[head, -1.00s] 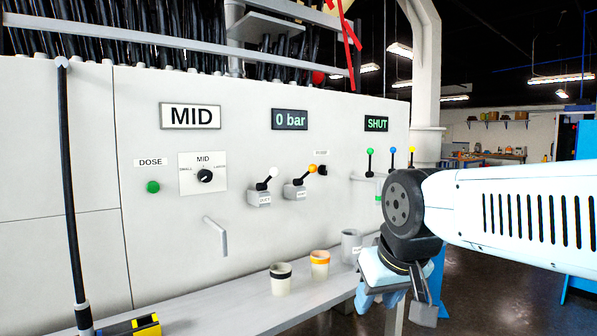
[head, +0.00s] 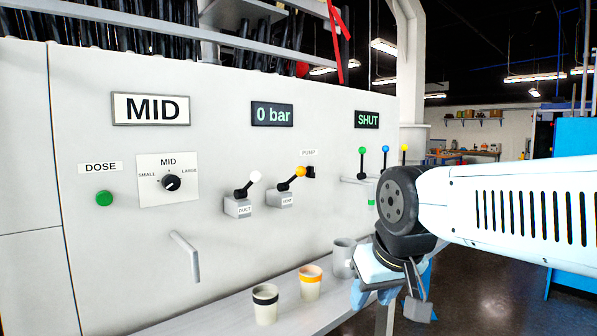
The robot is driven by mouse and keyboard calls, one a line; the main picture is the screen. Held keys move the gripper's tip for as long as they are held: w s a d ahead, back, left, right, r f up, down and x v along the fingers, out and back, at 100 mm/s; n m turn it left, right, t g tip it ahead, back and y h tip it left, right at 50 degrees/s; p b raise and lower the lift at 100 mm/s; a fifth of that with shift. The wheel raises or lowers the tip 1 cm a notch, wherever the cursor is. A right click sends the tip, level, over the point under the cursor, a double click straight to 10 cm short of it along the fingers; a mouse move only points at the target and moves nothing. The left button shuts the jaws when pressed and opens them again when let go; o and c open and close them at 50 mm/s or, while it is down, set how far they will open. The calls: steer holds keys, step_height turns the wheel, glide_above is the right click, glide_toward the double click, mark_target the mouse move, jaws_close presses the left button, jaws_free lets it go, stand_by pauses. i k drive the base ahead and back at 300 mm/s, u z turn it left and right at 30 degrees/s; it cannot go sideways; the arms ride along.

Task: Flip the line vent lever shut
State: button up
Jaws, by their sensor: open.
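Three upright levers stand on the right end of the pale panel: one with a green knob (head: 362,150), one with a blue knob (head: 385,149) and one with a yellow knob (head: 404,148). A display above them (head: 367,119) reads SHUT. Two more levers, with a white knob (head: 255,177) and an orange knob (head: 300,172), tilt up to the right on small labelled boxes. My gripper (head: 391,298) is open, points down below and right of the levers, and touches none. My arm hides part of the lever mounts.
A shelf (head: 215,318) along the panel holds a black-banded cup (head: 265,303), an orange-banded cup (head: 309,283) and a grey mug (head: 343,258). A spout (head: 187,256), a dose button (head: 104,198) and a size dial (head: 171,183) are on the panel. Open floor lies to the right.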

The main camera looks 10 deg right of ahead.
mark_target(301, 170)
steer(key=i, duration=0.5)
steer(key=u, duration=0.05)
steer(key=k, duration=1.4)
steer(key=z, duration=0.8)
steer(key=i, duration=1)
